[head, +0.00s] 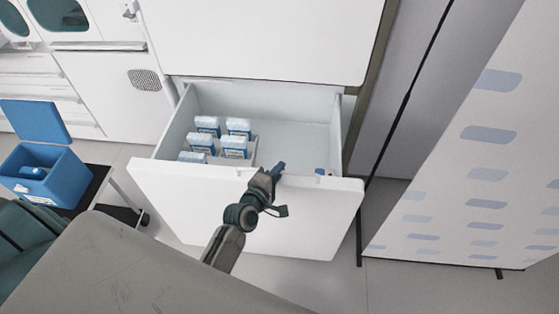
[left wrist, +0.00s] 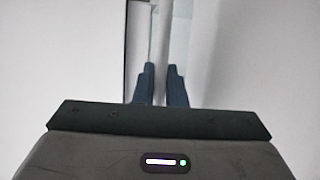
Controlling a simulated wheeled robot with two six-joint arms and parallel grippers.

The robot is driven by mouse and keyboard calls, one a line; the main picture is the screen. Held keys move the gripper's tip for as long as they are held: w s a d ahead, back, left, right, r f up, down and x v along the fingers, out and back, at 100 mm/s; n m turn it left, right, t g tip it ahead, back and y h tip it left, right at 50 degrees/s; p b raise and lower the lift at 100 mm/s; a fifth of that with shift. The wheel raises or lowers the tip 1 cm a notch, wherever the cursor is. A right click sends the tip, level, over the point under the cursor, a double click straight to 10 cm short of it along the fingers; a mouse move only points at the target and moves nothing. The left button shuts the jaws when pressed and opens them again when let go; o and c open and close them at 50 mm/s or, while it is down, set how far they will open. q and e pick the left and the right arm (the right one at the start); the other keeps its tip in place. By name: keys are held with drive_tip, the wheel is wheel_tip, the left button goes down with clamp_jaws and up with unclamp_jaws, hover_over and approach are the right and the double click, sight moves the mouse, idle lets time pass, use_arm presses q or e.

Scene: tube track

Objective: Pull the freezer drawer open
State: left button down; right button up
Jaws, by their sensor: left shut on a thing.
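The white freezer drawer (head: 300,216) stands pulled out from the freezer cabinet (head: 262,40), and its inside shows from above. Several white and blue packs (head: 236,146) stand in its left part; the right part is mostly bare. My left gripper (head: 279,170) is at the top edge of the drawer front, near the middle, shut on it. In the left wrist view the two dark fingers (left wrist: 160,85) lie close on either side of a thin pale edge, which fits the drawer front's top. My right gripper is not in view.
A blue open box (head: 52,178) with a bottle in it sits on a dark cart (head: 95,185) at the left. A white panel with blue patches (head: 455,190) stands close on the right. Grey floor (head: 310,275) shows in front of the drawer.

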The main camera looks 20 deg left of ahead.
use_arm(q)
drive_tip(key=shift+s+d, duration=0.3)
drive_tip(key=shift+s, duration=0.7)
drive_tip(key=shift+s+d, duration=0.25)
drive_tip(key=shift+s, duration=0.75)
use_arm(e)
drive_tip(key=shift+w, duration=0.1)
use_arm(q)
drive_tip(key=c, duration=1.8)
unclamp_jaws()
drive_tip(key=shift+o, duration=0.2)
